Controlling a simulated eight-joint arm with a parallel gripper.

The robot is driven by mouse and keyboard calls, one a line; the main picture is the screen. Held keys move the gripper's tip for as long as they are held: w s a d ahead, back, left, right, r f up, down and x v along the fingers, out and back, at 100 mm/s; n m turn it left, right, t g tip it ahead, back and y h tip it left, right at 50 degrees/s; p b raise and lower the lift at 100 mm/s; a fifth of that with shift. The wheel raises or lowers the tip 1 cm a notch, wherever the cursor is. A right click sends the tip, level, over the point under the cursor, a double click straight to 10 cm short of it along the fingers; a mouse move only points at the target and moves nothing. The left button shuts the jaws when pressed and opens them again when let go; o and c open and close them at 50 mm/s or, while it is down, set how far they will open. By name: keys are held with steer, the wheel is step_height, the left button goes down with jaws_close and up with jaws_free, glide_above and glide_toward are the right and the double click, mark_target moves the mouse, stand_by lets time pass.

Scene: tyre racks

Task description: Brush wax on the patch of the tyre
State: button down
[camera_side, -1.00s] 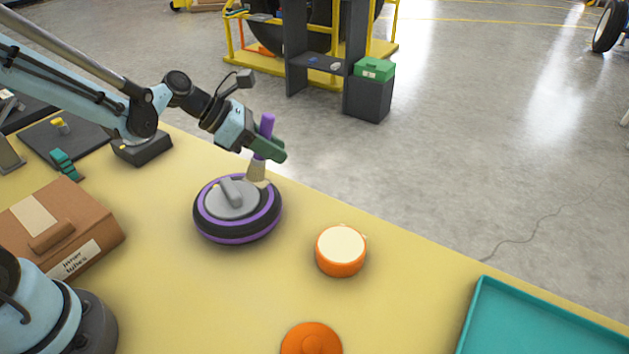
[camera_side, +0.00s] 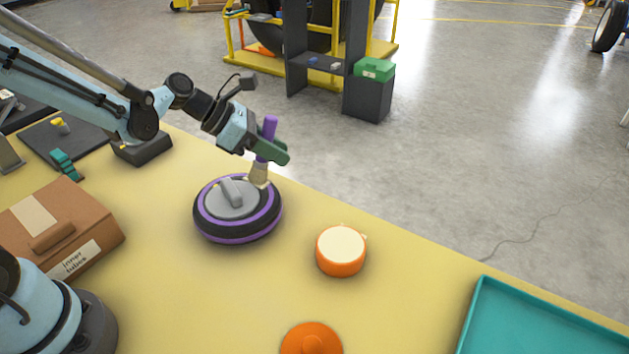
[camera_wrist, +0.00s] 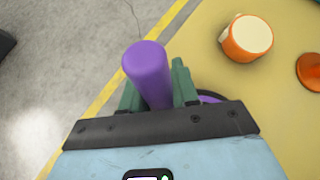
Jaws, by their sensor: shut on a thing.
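My gripper (camera_side: 269,153) is shut on a brush with a purple handle (camera_side: 268,130), seen also in the wrist view (camera_wrist: 148,73). The brush points down, and its pale bristles (camera_side: 259,174) are at the far right rim of the tyre (camera_side: 238,233); they look to be touching it. The tyre lies flat, dark with purple bands and a grey hub cover with a raised handle. The patch cannot be made out. An orange tub of pale wax (camera_side: 341,245) stands open to the right of the tyre, and its orange lid (camera_side: 311,342) lies in front. The wrist view also shows the tub (camera_wrist: 247,38).
A cardboard box (camera_side: 62,230) stands to the left of the tyre. A teal tray (camera_side: 471,312) is at the right front. The table's far edge runs behind the brush. The table between tyre and tray is clear apart from the tub and lid.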

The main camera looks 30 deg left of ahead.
mark_target(273, 117)
steer(key=shift+a, duration=0.3)
steer(key=shift+w, duration=0.1)
stand_by(0.4)
steer(key=shift+r, duration=3.5)
